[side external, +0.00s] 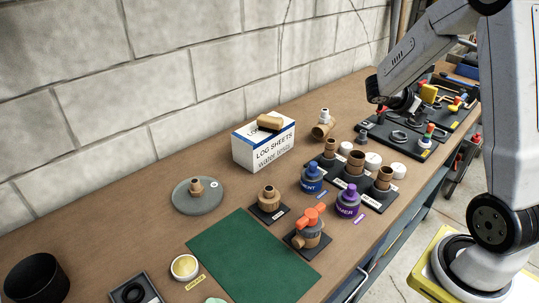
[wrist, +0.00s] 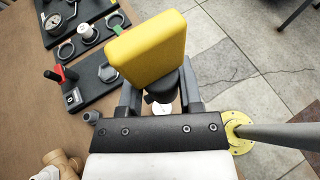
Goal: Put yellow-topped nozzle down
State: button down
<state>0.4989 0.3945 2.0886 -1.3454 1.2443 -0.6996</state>
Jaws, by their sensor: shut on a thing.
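The yellow-topped nozzle (wrist: 148,48) has a blocky yellow head above a dark round body. In the wrist view it sits between the two dark fingers of my gripper (wrist: 160,98), which is shut on its dark body. The yellow head leans up and left in that view. In the side view my gripper (side external: 401,101) is over the black tool boards at the right end of the bench. A yellow piece shows beside it there, but I cannot tell whether it is the held nozzle.
Black boards (wrist: 88,92) with rings and a red-handled fitting lie left of the nozzle in the wrist view. Tiled floor (wrist: 245,70) shows at right. In the side view, bottles, brown fittings and a log-sheet box (side external: 263,147) stand left; the green mat (side external: 250,257) is bare.

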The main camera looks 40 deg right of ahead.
notch_tip(320, 180, down, 8)
dwell(0.5)
jog(key=w+d+f, duration=0.8)
jog(key=w, duration=0.1)
jog(key=shift+w+d+f, duration=0.2)
jog(key=shift+w+f, duration=0.05)
jog(key=shift+w+d+f, duration=0.25)
jog(key=shift+w+f, duration=0.05)
jog(key=shift+f, duration=0.15)
jog(key=shift+w+d+f, duration=0.2)
jog(key=shift+f, duration=1.6)
